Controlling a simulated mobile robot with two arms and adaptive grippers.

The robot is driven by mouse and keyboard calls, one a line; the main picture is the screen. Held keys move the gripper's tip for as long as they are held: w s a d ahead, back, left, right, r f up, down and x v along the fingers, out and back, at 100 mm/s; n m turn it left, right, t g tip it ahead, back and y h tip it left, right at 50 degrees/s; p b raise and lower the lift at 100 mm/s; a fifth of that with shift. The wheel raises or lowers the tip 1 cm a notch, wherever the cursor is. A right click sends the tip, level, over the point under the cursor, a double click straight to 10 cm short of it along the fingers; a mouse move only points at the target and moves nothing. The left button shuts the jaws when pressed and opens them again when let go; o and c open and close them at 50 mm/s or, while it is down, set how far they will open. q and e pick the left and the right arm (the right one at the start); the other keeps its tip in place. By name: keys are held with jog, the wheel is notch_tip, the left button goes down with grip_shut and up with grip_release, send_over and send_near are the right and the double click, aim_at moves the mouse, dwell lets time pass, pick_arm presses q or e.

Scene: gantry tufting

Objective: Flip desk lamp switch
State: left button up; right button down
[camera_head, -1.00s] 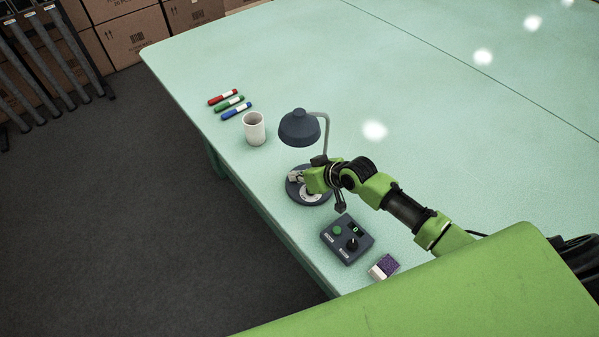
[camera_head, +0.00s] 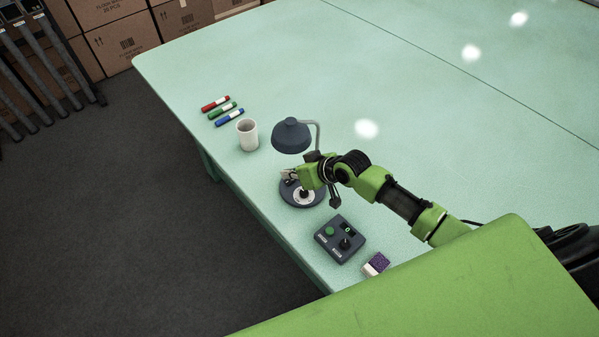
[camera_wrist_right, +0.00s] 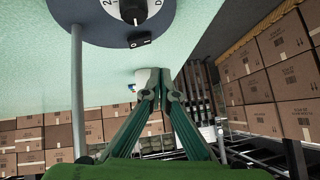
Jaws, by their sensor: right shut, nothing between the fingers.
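The desk lamp has a dark blue shade (camera_head: 291,136) on a grey bent stem and a round dark base (camera_head: 287,198) near the table's left edge. In the right wrist view, the lamp base (camera_wrist_right: 90,28) is at the top, with a numbered dial (camera_wrist_right: 132,8) and a small black rocker switch (camera_wrist_right: 140,40) at its rim. My right gripper (camera_head: 287,174) is above the base, below the shade, and partly covers the base. In the right wrist view, its fingertips (camera_wrist_right: 152,80) are together and empty, apart from the switch. The left gripper is out of view.
A control box (camera_head: 340,239) with a green button and black knob, and a purple-and-white block (camera_head: 375,264), are nearer. The green table (camera_head: 450,130) is clear to the right.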

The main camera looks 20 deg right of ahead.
jog(key=s+r+b, duration=0.1)
jog(key=s+r, duration=0.5)
jog(key=shift+s+d, duration=0.2)
jog(key=shift+d, duration=0.25)
